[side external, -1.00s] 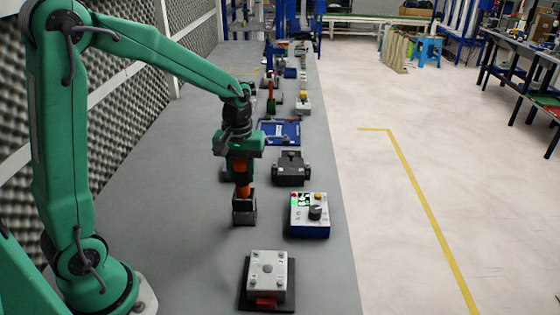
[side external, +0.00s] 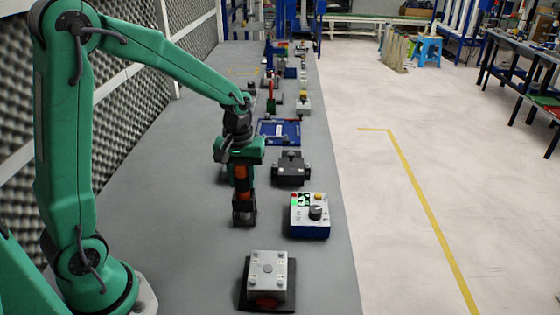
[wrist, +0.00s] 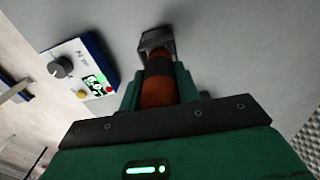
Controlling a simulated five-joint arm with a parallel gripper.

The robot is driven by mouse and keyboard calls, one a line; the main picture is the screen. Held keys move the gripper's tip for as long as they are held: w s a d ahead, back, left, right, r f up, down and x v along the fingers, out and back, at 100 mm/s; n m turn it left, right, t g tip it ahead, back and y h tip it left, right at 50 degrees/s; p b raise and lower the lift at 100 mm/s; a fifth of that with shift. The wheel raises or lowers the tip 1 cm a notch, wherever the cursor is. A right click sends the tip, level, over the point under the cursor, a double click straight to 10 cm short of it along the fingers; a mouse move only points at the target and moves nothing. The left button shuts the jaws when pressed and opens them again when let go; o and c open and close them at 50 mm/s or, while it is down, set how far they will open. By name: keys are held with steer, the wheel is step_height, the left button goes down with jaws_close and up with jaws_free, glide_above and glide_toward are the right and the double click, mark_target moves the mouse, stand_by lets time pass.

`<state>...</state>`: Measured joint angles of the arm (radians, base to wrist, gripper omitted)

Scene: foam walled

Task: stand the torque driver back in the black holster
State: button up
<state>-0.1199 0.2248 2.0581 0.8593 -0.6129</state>
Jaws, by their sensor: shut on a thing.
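The torque driver (side external: 241,172), orange with a black band, is upright in the jaws of my gripper (side external: 241,178). In the wrist view the driver (wrist: 158,92) sits between the two green fingers of my gripper (wrist: 160,84), which are shut on it. The black holster (side external: 244,218) stands on the bench directly under the gripper. In the wrist view the holster (wrist: 151,37) shows at the driver's far end. The driver's lower end overlaps the holster in both views and appears to be within it. Its tip is hidden, so I cannot tell how deep it sits.
A blue and white control box (side external: 310,217) with a dark knob stands right of the holster. A black device (side external: 291,170) is behind it, and a blue tray (side external: 279,132) farther back. A grey box (side external: 267,270) on a dark base is in front. Bench left of the holster is clear.

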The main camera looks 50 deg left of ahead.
steer(key=o, duration=1.1)
steer(key=shift+r, duration=0.1)
steer(key=shift+r, duration=3.75)
